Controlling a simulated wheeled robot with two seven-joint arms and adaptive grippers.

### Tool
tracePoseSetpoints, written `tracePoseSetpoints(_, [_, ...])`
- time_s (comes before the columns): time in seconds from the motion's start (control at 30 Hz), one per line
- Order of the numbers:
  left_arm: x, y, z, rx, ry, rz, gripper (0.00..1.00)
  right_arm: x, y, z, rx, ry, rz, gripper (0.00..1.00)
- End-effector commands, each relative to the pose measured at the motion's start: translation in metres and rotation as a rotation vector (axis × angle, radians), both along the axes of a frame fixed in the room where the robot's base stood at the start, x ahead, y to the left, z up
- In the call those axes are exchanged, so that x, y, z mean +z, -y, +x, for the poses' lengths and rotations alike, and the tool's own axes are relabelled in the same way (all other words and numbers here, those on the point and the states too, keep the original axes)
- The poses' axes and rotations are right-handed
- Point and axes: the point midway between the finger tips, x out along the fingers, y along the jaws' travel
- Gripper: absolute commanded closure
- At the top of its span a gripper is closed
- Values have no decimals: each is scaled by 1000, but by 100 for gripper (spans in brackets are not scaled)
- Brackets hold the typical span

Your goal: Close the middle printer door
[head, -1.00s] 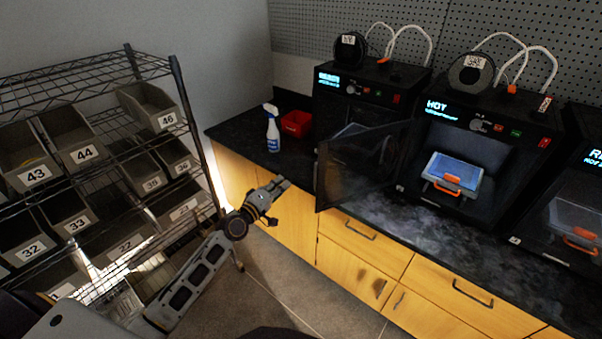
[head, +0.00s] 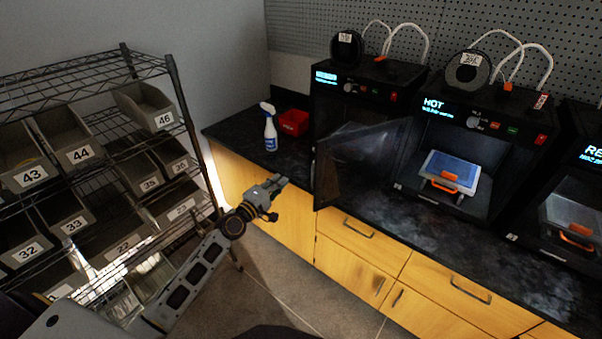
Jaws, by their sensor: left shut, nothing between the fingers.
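The middle printer (head: 478,125) is black, and its display reads HOT. Its dark see-through door (head: 355,165) stands wide open, swung out to the left from the printer's left side and partly covering the front of the left printer. Inside the middle printer, a blue-topped plate with orange parts (head: 447,173) shows through the open front. My left gripper (head: 281,181) is shut and empty. It is in front of the counter, left of the door's free edge and apart from it. My right gripper is not in view.
The left printer (head: 375,82) stands behind the open door; another printer (head: 578,185) is at the right edge. A spray bottle (head: 270,130) and red bin (head: 293,122) stand on the dark counter (head: 235,130). A wire shelf with numbered bins (head: 78,155) is at left.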

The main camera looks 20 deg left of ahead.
Motion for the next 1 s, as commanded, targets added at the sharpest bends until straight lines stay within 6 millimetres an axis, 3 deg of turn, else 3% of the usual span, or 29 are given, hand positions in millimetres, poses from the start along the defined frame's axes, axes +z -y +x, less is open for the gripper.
tracePoseSetpoints(0.37, [1,2,10,1,1,1,100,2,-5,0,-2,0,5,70])
tracePoseSetpoints(1.0, [1,15,56,0,1,2,100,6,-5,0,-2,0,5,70])
